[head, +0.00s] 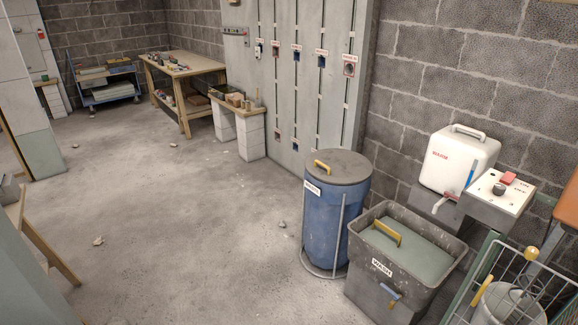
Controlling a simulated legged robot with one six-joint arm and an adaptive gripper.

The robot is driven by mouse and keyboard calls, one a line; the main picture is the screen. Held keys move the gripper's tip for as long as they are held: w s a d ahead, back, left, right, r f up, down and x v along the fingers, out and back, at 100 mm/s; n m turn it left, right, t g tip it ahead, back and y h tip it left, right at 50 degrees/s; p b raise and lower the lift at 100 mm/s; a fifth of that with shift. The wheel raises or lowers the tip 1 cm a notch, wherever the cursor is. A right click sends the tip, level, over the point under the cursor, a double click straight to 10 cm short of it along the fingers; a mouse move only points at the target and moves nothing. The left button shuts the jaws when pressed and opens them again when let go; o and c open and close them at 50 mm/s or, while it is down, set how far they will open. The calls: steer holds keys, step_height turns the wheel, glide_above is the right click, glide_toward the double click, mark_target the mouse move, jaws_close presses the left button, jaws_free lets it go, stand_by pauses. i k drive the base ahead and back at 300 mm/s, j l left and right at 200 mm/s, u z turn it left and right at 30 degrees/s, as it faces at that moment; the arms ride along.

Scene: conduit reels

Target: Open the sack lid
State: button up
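A blue sack (325,226) stands upright in a grey wire stand (340,235), right of the frame's centre. A round grey-brown lid (342,168) lies flat on its top and looks closed. What is inside the sack is hidden by the lid. My gripper is not in view.
A grey trough (362,270) marked WASH, with a yellow-handled cover (415,247), stands close right of the sack. A white water container (459,158) is above it. A green wire cage (470,290) is at lower right. Bare floor (200,230) with small debris lies left.

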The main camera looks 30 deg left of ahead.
mark_target(334, 166)
steer(key=u, duration=1)
steer(key=i+j+z, duration=0.45)
steer(key=i+j, duration=2.2)
